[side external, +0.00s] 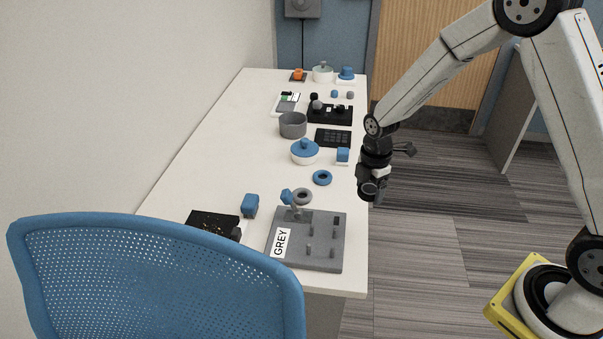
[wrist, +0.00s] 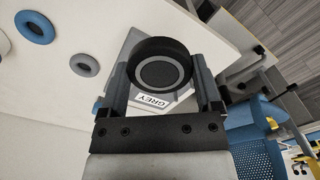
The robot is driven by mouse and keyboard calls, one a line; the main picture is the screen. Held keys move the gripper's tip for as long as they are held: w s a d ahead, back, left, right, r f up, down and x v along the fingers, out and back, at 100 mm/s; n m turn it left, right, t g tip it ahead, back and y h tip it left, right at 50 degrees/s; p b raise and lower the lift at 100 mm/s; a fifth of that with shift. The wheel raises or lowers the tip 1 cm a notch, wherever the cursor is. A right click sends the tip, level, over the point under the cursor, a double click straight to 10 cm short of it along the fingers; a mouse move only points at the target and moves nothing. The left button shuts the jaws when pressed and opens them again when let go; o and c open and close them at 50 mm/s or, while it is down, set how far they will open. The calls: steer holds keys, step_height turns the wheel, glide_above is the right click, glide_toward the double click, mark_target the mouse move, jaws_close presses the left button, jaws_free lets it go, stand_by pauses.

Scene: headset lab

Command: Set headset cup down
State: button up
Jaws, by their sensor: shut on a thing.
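My gripper (side external: 371,187) hangs beside the table's right edge in the side view, roughly level with the blue ring. In the wrist view it is shut on the headset cup (wrist: 158,75), a round black cup with a grey disc, held between the two fingers. The grey board (side external: 327,258) with a "GREY" label and several upright pegs lies at the near end of the table. In the wrist view the label (wrist: 152,101) shows behind the cup, which hides much of the board.
A blue ring (side external: 322,178) and a grey ring (side external: 302,196) lie beyond the board. A blue chair (side external: 150,280) stands at the near side.

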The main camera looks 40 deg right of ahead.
steer(key=shift+s+r, duration=0.35)
steer(key=shift+s, duration=0.35)
steer(key=shift+s+r, duration=0.3)
steer(key=shift+s, duration=0.4)
steer(key=shift+a, duration=0.15)
steer(key=s+a+r+n, duration=0.2)
steer(key=s+a+n, duration=0.7)
steer(key=s+a, duration=0.1)
steer(key=shift+s+a+r, duration=0.2)
steer(key=shift+r, duration=0.05)
steer(key=w+f, duration=0.2)
steer(key=w, duration=0.2)
steer(key=w+a+f, duration=0.1)
steer(key=w+f, duration=0.2)
steer(key=w, duration=0.1)
steer(key=w+a+f, duration=0.1)
steer(key=w+f, duration=0.2)
steer(key=w, duration=0.1)
steer(key=shift+w+a+f, duration=0.2)
steer(key=shift+a+f, duration=0.05)
steer(key=shift+w+a+f, duration=0.1)
steer(key=shift+w+f, duration=0.35)
